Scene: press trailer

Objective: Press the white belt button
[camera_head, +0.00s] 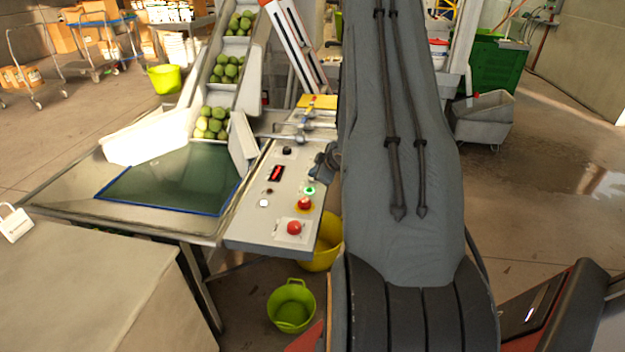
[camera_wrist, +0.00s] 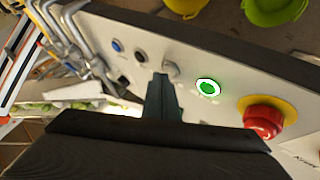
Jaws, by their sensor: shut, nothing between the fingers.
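The control panel (camera_head: 250,225) is a pale slanted plate right of the green belt (camera_head: 175,180). A small round white button (camera_head: 264,203) sits on its left side, below a small dark red button. I cannot make the white button out in the wrist view. My gripper (camera_head: 320,162) is over the panel's right edge, apart from the white button and to its upper right. In the wrist view my gripper (camera_wrist: 161,82) is shut and empty, its fingers near a grey knob (camera_wrist: 170,69). Any contact there cannot be told.
A green-lit button (camera_head: 310,190) and red buttons (camera_head: 294,228) are on the panel's right side. The wrist view shows a red mushroom button (camera_wrist: 262,118) on yellow and a blue button (camera_wrist: 117,45). Pipes (camera_wrist: 60,35) rise beyond the panel. Yellow-green buckets (camera_head: 292,305) stand below.

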